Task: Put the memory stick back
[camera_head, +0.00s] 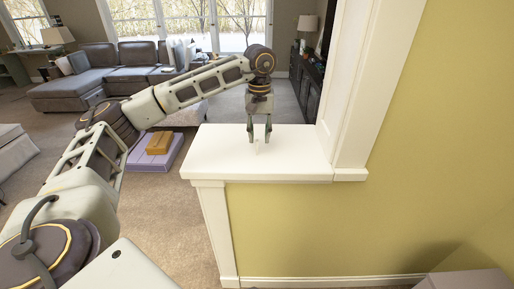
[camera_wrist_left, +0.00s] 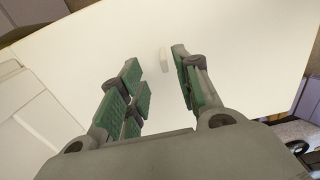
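A small off-white stick, which looks like the memory stick (camera_head: 258,148), is on the white ledge (camera_head: 215,152) on top of the yellow half wall. My left gripper (camera_head: 259,138) points down just above the ledge with its fingers apart. In the left wrist view the stick (camera_wrist_left: 163,60) shows between the green-padded fingertips of my left gripper (camera_wrist_left: 157,63), nearer the right-hand finger. No finger visibly touches it. Whether it stands or lies is hard to tell. My right gripper is not in view.
A white post (camera_head: 365,80) rises at the right end of the ledge. The rest of the ledge top is bare. Beyond it are a grey sofa (camera_head: 130,75), a lilac ottoman-like block (camera_head: 143,163) with a brown box (camera_head: 160,143), and a dark cabinet (camera_head: 308,85).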

